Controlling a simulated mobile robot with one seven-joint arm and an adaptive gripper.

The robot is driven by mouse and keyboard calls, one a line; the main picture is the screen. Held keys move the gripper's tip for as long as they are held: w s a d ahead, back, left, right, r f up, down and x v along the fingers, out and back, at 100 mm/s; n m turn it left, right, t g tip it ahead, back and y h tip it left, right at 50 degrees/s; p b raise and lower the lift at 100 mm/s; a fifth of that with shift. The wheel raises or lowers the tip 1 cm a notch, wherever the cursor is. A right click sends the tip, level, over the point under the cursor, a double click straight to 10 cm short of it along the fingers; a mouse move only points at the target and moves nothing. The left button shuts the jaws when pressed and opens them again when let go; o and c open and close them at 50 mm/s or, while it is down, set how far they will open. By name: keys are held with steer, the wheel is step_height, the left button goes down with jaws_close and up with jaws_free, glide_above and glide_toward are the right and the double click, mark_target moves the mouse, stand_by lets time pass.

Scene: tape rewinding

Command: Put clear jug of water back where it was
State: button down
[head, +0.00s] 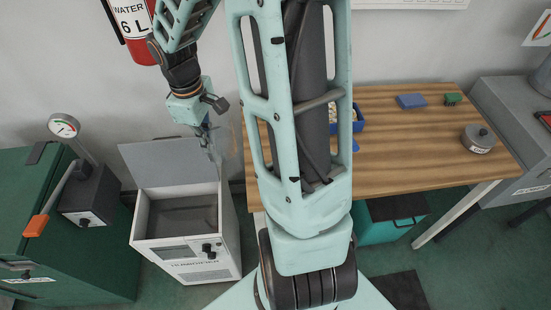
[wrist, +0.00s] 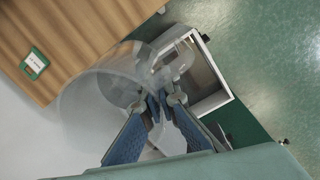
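The clear jug (wrist: 95,95) is see-through and fills the left middle of the wrist view. It is tilted in that picture, and I cannot tell whether it holds water. My gripper (wrist: 163,100) has its fingers closed in at the jug's near side, apparently on its handle. The jug (head: 222,142) shows there only as a faint outline, partly hidden behind my arm.
A green cabinet (head: 60,255) with an orange-handled lever (head: 38,224) stands left of the humidifier.

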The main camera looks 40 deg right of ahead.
steer(key=s+d+r+n+b, duration=0.1)
steer(key=s+d+n, duration=0.35)
steer(key=n, duration=0.45)
steer(key=s+d+n+b, duration=0.1)
steer(key=s+d+n, duration=0.35)
steer(key=n, duration=0.35)
steer(key=shift+n+y, duration=0.3)
steer(key=shift+w+d+f, duration=0.55)
steer(key=shift+d+f, duration=1.55)
steer(key=shift+w+d+f, duration=0.5)
steer(key=shift+d+f, duration=1.65)
steer(key=shift+w+d+f, duration=0.55)
steer(key=shift+d+f, duration=1.55)
steer(key=shift+f, duration=0.2)
steer(key=c, duration=2.2)
jaws_free()
steer(key=shift+o, duration=0.2)
